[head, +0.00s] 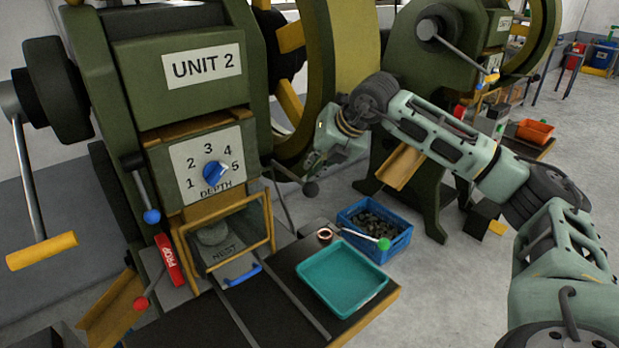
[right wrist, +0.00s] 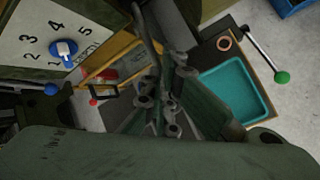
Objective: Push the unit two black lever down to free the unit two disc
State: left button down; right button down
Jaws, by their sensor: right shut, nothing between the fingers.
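The UNIT 2 press (head: 140,85) stands at the left of the head view. Its black lever (head: 290,175) sticks out to the right below the dial and slopes down to a dark ball knob. My right gripper (head: 314,164) is shut and empty, pointing down just above the knob; I cannot tell if they touch. In the right wrist view a dark rod (right wrist: 148,35) runs down toward the closed fingers (right wrist: 160,105). My left gripper is out of view.
A teal tray (head: 342,277) and a copper-coloured ring (head: 324,233) lie on the dark bench beside a green-knobbed lever (head: 383,244). A blue crate (head: 398,243) stands behind. A blue-balled lever (head: 152,216) and red PROP piece (head: 168,259) are on the left.

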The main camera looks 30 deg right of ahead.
jog(key=shift+s+f+b, duration=0.15)
jog(key=shift+f+b, duration=0.45)
jog(key=shift+f, duration=0.15)
jog(key=shift+s+f+b, duration=0.1)
jog(key=shift+f+b, duration=0.5)
jog(key=shift+f, duration=0.1)
dwell(0.8)
jog(key=shift+r, duration=0.2)
dwell(0.4)
jog(key=shift+w+r+p, duration=0.25)
jog(key=shift+r+p, duration=0.8)
jog(key=shift+r, duration=0.2)
jog(key=shift+w+r+p, duration=0.25)
jog(key=shift+r+p, duration=0.75)
jog(key=shift+r, duration=0.25)
jog(key=shift+r, duration=0.1)
jog(key=r+p, duration=0.2)
jog(key=r, duration=0.1)
jog(key=r+p, duration=0.1)
jog(key=p, duration=0.1)
jog(key=shift+w+r, duration=0.35)
jog(key=shift+r, duration=0.05)
jog(key=shift+a, duration=0.1)
